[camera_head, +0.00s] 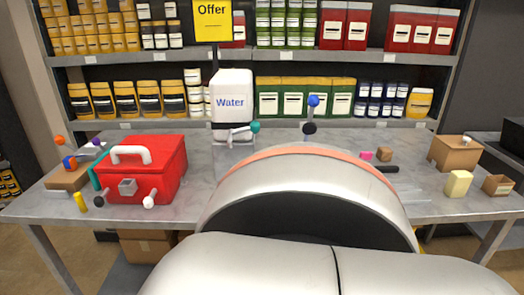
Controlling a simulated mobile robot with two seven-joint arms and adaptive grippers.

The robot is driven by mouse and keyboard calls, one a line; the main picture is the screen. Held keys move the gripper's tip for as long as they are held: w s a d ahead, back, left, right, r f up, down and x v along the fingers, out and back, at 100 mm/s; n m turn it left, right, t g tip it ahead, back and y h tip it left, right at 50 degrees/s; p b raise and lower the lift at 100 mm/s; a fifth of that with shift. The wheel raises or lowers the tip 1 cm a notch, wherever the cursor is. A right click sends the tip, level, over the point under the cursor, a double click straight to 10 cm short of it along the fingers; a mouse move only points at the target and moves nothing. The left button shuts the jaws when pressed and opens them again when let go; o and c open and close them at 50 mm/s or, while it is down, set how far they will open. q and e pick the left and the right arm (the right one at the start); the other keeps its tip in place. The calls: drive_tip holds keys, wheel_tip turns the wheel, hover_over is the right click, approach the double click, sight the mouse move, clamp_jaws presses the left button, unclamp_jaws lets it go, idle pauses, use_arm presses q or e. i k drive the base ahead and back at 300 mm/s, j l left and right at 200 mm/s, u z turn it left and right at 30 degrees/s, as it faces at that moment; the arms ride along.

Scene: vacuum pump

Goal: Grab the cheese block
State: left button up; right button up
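A pale yellow block (458,183), which looks like the cheese block, stands on the right part of the grey table (420,208). It is between a small open brown box and the table's middle, and nothing touches it from above. Neither of my grippers can be made out in the head view. A large white and grey rounded body with an orange band, seemingly part of me, fills the lower middle and hides much of the table.
A Water container (232,98) stands at the back. A cardboard box (456,155) and a small open box (497,186) flank the block. Stocked shelves (280,57) rise behind.

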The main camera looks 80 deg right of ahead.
sight(457, 183)
drive_tip(key=z, duration=4)
drive_tip(key=i+l, duration=0.3)
drive_tip(key=i+l+u, duration=0.1)
drive_tip(key=i+l, duration=0.15)
drive_tip(key=l, duration=0.3)
drive_tip(key=i+l+u, duration=0.1)
drive_tip(key=i+l, duration=0.15)
drive_tip(key=l, duration=0.15)
